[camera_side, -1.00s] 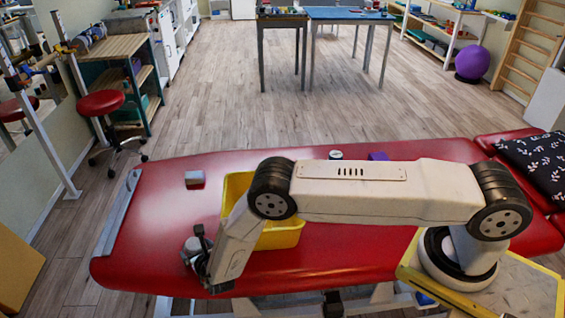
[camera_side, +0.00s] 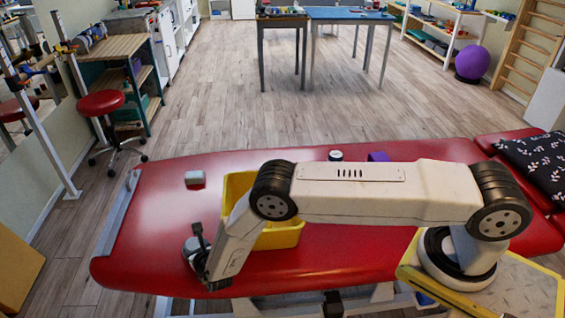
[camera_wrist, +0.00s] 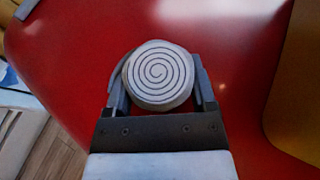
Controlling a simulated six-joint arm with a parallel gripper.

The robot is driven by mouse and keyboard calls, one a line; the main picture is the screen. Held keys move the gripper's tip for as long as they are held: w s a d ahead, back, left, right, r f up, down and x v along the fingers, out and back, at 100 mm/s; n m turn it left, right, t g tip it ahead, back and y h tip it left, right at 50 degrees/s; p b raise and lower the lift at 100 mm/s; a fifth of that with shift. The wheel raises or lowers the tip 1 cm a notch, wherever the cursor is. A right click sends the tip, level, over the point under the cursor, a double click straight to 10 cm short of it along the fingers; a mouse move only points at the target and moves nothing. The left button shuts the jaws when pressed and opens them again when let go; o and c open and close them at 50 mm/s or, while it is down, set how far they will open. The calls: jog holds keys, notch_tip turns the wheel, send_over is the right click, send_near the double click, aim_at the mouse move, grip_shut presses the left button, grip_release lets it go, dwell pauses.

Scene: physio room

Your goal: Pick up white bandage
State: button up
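The white bandage (camera_wrist: 158,75) is a roll with a dark spiral on its end face. In the wrist view it sits between the two fingers of my gripper (camera_wrist: 160,88), one finger on each side and very close to it. I cannot tell whether both fingers press on it. In the side view my gripper (camera_side: 199,258) is low over the left part of the red couch (camera_side: 330,262). The bandage there is largely hidden by the gripper.
A yellow bin (camera_side: 282,237) stands on the couch just right of my gripper, partly behind my arm. A small grey and red block (camera_side: 195,178) lies farther back.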

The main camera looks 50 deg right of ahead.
aim_at(195, 245)
jog(key=shift+c, duration=0.9)
jog(key=shift+r, duration=0.1)
jog(key=shift+r, duration=1.5)
jog(key=shift+s+r, duration=0.2)
jog(key=shift+r, duration=0.1)
jog(key=s+d+r, duration=0.3)
jog(key=s+r, duration=0.6)
jog(key=s, duration=0.4)
jog(key=shift+d+r, duration=0.15)
jog(key=shift+d, duration=0.15)
